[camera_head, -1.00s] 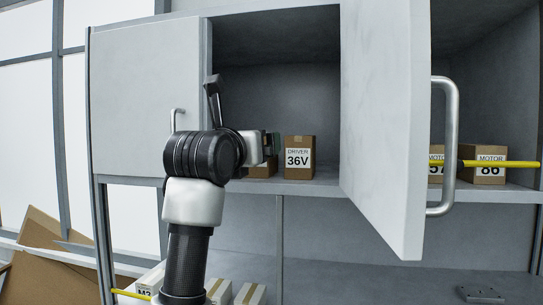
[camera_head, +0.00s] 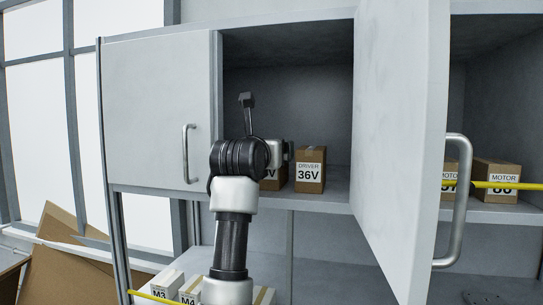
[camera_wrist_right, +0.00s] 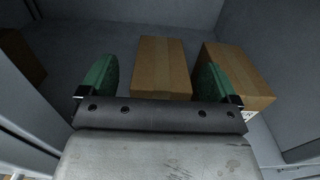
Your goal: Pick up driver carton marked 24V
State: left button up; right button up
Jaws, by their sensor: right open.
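A brown carton (camera_head: 273,179) stands on the cabinet shelf, partly hidden by my right arm; its label ends in V and the rest is covered. Right of it stands a carton marked DRIVER 36V (camera_head: 310,170). No label reading 24V is legible. My right gripper (camera_head: 287,149) is above and in front of these cartons. In the right wrist view, my open gripper (camera_wrist_right: 158,72) has one green finger on each side of a carton (camera_wrist_right: 163,68), with gaps visible; the depth is unclear. Another carton (camera_wrist_right: 238,75) is beside the right finger. My left gripper is out of view.
An open cabinet door (camera_head: 400,150) with a handle juts out right of the cartons. A closed door (camera_head: 160,110) is on the left. Motor cartons (camera_head: 497,181) stand behind a yellow bar (camera_head: 510,186) at right. Small white boxes (camera_head: 190,287) are below.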

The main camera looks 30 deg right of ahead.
jog(key=shift+x, duration=0.8)
jog(key=shift+w+d+f, duration=0.1)
jog(key=shift+w+d, duration=0.1)
jog(key=shift+d, duration=0.2)
jog(key=shift+a, duration=0.25)
jog(key=c, duration=0.6)
jog(key=shift+d, duration=0.1)
jog(key=c, duration=0.6)
